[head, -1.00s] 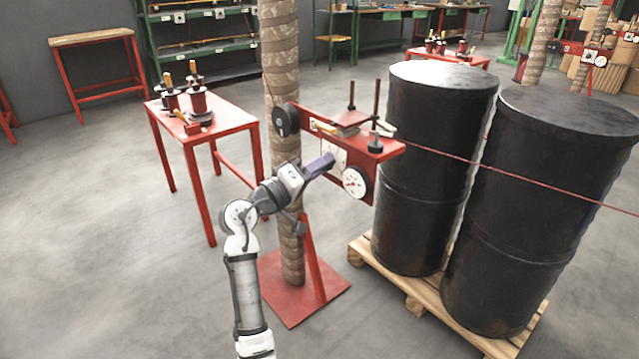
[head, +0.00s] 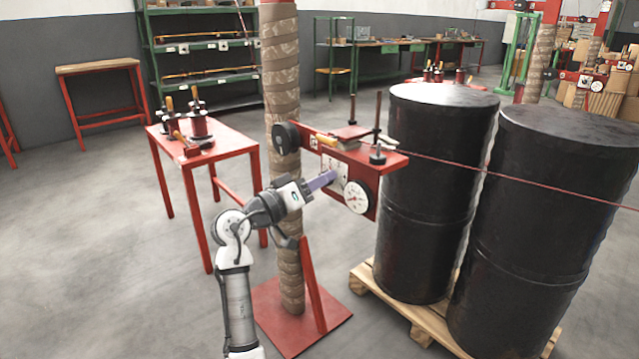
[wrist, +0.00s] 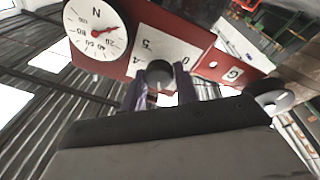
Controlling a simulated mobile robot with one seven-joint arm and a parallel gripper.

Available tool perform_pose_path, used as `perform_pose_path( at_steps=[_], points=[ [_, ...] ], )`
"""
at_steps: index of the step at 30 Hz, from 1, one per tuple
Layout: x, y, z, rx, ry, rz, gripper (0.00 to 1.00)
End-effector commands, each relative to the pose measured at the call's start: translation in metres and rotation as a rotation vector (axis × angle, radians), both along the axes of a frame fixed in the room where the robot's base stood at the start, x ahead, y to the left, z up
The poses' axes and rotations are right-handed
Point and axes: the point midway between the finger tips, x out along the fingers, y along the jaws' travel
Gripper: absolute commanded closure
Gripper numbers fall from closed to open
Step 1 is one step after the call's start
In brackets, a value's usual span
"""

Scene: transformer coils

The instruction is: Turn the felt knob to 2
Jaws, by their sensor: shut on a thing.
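The felt knob (wrist: 160,73) is a dark grey round knob on a white scale plate (wrist: 148,47) in the wrist view. In the head view my gripper (head: 331,178) reaches the white plate (head: 341,166) on the red panel, and the fingers hide most of the knob. I cannot tell which number the knob points to.
A white dial with a red needle (head: 357,197) sits right of the plate on the red panel (head: 366,167). A wrapped column (head: 281,80) stands left of the panel. Black drums (head: 425,240) on a pallet stand close on the right. A red table (head: 225,133) stands left.

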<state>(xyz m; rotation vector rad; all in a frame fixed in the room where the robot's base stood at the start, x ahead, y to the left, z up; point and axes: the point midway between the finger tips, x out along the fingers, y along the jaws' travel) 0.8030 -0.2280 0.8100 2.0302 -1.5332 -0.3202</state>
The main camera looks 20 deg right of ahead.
Motion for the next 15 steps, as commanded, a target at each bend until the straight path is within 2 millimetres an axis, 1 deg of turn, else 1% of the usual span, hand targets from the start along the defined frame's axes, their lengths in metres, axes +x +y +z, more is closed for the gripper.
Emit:
perform_pose_path(
  at_steps=[5,6,10,15],
  points=[
    [-0.0004,0.0006,0.0004,-0.001,0.001,-0.001,0.93],
    [-0.0004,0.0005,0.0003,-0.001,0.001,-0.001,0.66],
    [-0.0003,0.0004,0.0003,-0.001,0.001,-0.001,0.49],
    [-0.0002,0.0002,0.0001,-0.001,0.001,-0.001,0.49]
  ],
)
